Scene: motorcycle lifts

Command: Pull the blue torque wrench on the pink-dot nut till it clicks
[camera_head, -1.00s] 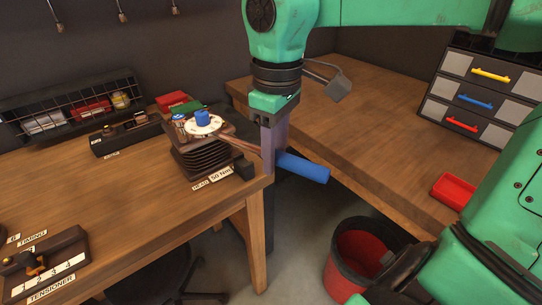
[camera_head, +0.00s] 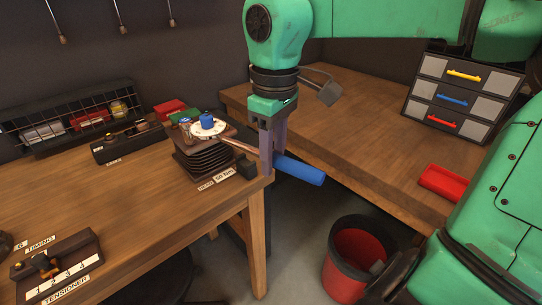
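The torque wrench has a blue grip (camera_head: 302,171) that sticks out past the front right corner of the left bench. Its thin shaft runs left to a white round dial (camera_head: 196,129) with a blue cap (camera_head: 207,121) on top, above a dark ribbed block (camera_head: 204,160). My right gripper (camera_head: 272,160) points down with its fingers on either side of the wrench, at the inner end of the blue grip, and looks shut on it. I cannot make out the pink-dot nut. My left gripper is not in view.
The left bench (camera_head: 130,210) holds a labelled tensioner tray (camera_head: 60,268) and a wire rack (camera_head: 70,118). On the right bench (camera_head: 370,150) are a drawer unit (camera_head: 462,98) and a red tray (camera_head: 443,182). A red-lined bin (camera_head: 350,262) stands on the floor below.

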